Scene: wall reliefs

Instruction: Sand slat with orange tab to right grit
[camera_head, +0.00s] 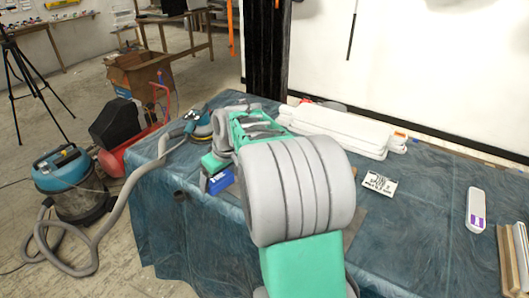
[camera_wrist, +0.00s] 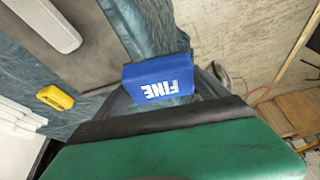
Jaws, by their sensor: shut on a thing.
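My gripper (camera_head: 214,166) is shut on a blue block over the left part of the table in the head view. In the wrist view the blue block (camera_wrist: 158,79) shows the word FINE; the fingertips are mostly hidden. White slats (camera_head: 335,128) lie stacked at the table's back, and an orange tab (camera_head: 399,136) shows at their right end. A white slat (camera_wrist: 45,24) lies on a dark grey board (camera_wrist: 85,55) in the wrist view; no tab shows on its visible part. A yellow block (camera_wrist: 55,97) lies near the board; my arm likely hides it in the head view.
A printed card (camera_head: 379,183), a purple-labelled white item (camera_head: 476,210) and wooden pieces (camera_head: 512,258) are on the right of the table. A sander (camera_head: 202,125) with a hose is at the left, joined towards a vacuum (camera_head: 72,185) on the floor.

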